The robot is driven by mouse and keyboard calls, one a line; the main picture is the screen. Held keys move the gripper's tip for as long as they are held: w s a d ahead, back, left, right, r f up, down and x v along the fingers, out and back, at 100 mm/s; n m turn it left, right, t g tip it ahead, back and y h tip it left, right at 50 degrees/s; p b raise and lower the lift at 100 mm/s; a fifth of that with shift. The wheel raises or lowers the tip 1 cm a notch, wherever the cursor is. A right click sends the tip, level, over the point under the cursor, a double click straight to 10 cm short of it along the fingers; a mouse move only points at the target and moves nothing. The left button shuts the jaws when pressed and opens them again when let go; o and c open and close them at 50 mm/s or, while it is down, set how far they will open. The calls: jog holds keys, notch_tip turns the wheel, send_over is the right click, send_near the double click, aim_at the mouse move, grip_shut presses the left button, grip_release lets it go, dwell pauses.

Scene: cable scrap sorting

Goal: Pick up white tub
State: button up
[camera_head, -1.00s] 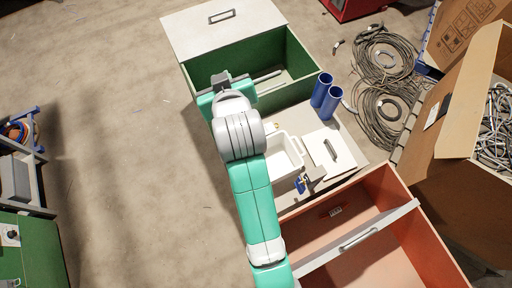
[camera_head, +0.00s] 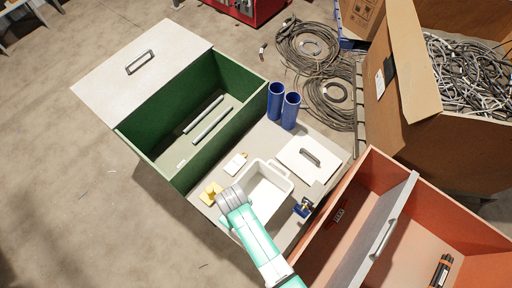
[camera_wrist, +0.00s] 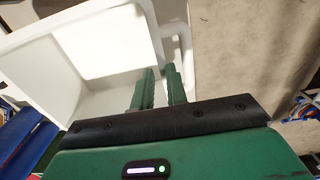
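The white tub (camera_head: 270,183) stands on the light work surface between the green and red boxes, in the middle of the head view. My arm reaches in from the bottom and covers its left corner; my gripper itself is hidden there. In the wrist view my gripper (camera_wrist: 160,82) has two green fingers close together at the tub's edge. The tub (camera_wrist: 85,50) fills the upper left, with a looped handle at its right side. The fingers stand on either side of the tub's wall. I cannot tell whether they press on it.
A white lid with a handle (camera_head: 303,163) lies right of the tub, and two blue cylinders (camera_head: 283,106) stand behind it. The green box (camera_head: 160,148) and red box (camera_head: 372,185) flank the surface.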

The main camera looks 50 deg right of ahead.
notch_tip(320, 180, down, 5)
jog(key=shift+w+r+b, duration=0.1)
jog(key=shift+r+b, duration=0.1)
jog(key=shift+b, duration=0.35)
grip_shut()
jog(key=shift+r, duration=0.1)
dwell(0.9)
